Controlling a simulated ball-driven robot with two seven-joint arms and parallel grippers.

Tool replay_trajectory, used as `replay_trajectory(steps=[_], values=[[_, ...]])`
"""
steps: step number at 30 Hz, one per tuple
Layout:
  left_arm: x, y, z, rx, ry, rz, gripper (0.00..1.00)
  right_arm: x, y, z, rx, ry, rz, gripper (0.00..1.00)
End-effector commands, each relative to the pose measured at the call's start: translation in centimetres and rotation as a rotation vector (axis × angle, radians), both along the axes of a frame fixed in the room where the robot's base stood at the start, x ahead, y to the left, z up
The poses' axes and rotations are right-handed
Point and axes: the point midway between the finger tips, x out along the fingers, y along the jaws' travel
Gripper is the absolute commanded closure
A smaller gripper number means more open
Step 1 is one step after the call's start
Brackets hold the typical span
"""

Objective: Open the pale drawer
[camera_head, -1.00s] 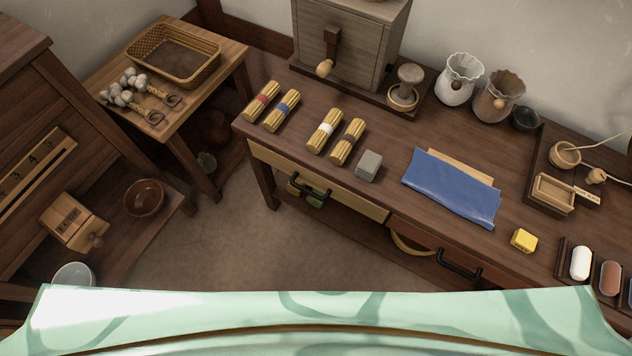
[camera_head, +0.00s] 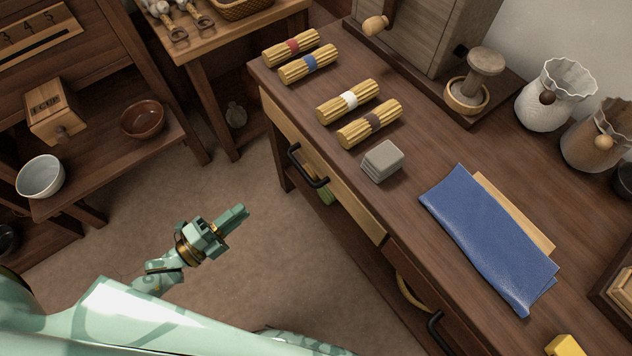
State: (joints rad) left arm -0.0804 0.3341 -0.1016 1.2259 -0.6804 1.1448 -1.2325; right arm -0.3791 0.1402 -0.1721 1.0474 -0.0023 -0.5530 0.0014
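The pale drawer (camera_head: 352,212) is set in the front of the dark wooden bench, left of a darker drawer front. Its face looks flush with the bench. Its black bar handle (camera_head: 306,168) stands out from the face. My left gripper (camera_head: 238,214) is over the open floor, left of and apart from the handle, with its fingers pointing up and right. Its fingers lie close together in this view, and I cannot tell whether there is a gap between them. It holds nothing that I can see. My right gripper is not in view.
Straw bundles, a grey block (camera_head: 382,161) and a blue cloth (camera_head: 490,240) lie on the bench top. A second black handle (camera_head: 437,333) is on the darker drawer. A small table and a shelf with bowls stand left. The floor between is clear.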

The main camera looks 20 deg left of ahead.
Motion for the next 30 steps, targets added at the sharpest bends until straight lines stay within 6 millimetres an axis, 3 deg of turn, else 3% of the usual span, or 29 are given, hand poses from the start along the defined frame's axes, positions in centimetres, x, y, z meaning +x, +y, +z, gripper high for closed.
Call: replay_trajectory(steps=[1,8,14,21,30], values=[[0.1,-0.6,-0.1,0.021,-0.071,-0.033,0.83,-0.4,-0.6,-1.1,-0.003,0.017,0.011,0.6],[1.0,-2.5,2.5,0.044,-0.204,-0.073,0.83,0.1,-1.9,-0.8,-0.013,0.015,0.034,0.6],[4.4,-5.1,3.4,0.04,-0.202,-0.072,0.83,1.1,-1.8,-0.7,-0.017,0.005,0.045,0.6],[9.2,-8.7,4.2,0.04,-0.197,-0.07,0.83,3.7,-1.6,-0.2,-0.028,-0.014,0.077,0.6],[12.5,-11.2,5.0,0.04,-0.194,-0.07,0.83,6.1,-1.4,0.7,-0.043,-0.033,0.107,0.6]])
